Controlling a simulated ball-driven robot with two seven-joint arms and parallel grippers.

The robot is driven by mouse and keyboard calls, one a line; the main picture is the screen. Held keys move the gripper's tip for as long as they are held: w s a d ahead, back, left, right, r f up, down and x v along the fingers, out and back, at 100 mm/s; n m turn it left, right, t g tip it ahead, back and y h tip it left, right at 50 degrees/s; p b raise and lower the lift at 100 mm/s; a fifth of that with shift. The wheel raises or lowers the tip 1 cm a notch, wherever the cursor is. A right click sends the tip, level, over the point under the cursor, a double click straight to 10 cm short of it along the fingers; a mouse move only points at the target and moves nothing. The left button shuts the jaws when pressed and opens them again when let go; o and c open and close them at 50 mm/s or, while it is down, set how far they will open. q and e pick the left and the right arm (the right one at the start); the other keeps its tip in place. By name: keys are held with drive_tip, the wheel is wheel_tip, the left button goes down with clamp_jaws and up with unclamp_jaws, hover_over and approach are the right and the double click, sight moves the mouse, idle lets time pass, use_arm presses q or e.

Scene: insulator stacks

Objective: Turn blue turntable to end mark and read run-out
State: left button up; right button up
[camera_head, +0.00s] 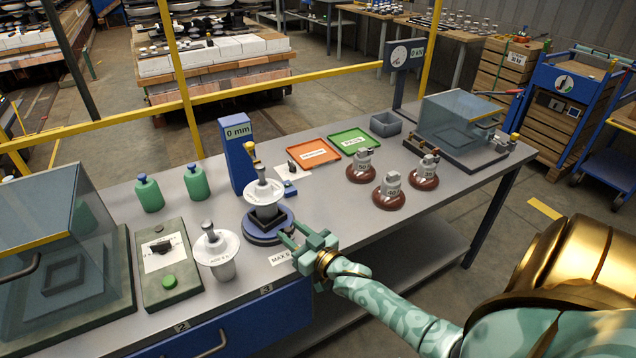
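The blue turntable (262,239) stands near the table's front edge, in the middle of the view. A white insulator (264,192) with a grey top stands upright on its dark square seat. Behind it a blue gauge column (238,162) has a display that reads 0 mm, with a brass-coloured part beside it. My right gripper (291,235) is at the turntable's right front side, fingers apart and nothing visible between them. I cannot tell whether a finger touches the rim. No end mark can be made out. My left gripper is out of view.
A second white insulator (216,252) stands left of the turntable. Orange (313,154) and green (353,141) trays and several brown-based weights (390,191) are right. The right front tabletop is clear.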

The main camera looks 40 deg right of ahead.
drive_tip(key=s+p, duration=0.2)
drive_tip(key=s, duration=1.2)
drive_tip(key=shift+d, duration=0.2)
drive_tip(key=shift+s, duration=0.1)
